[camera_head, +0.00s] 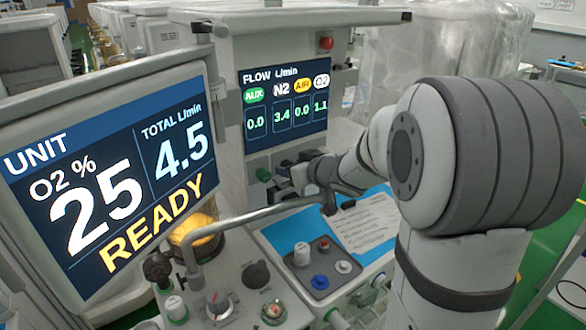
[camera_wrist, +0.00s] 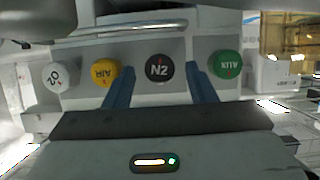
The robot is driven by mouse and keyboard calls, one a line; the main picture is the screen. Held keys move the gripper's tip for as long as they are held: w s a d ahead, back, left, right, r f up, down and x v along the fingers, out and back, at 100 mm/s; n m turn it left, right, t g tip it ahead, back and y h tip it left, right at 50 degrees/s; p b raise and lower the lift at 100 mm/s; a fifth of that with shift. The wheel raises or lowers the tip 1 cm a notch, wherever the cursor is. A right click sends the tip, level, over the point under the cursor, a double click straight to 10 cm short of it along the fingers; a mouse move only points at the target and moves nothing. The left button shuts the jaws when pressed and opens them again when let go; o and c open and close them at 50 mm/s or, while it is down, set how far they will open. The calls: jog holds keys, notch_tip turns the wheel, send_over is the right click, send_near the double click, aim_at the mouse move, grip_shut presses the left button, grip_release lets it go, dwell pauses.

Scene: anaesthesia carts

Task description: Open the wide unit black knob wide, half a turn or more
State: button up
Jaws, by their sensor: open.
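The black N2 knob (camera_wrist: 158,68) is in the middle of the wrist view, on a pale panel, with a small red mark above its white letters. My gripper (camera_wrist: 160,80) is open, with one blue finger on each side of the knob and gaps between. In the head view my gripper (camera_head: 300,176) is at the panel under the flow display (camera_head: 285,105) and hides the black knob. The display reads N2 3.4, O2 1.1, AUX 0.0 and AIR 0.0.
The yellow AIR knob (camera_wrist: 102,72) and green AUX knob (camera_wrist: 227,64) flank the black one closely; the white O2 knob (camera_wrist: 56,77) is farther left. A large screen (camera_head: 115,175) reads total 4.5. A metal rail (camera_head: 250,214) runs below my gripper.

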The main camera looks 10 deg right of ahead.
jog(key=shift+w+a+f, duration=0.2)
jog(key=shift+w+a, duration=0.05)
jog(key=shift+w, duration=0.25)
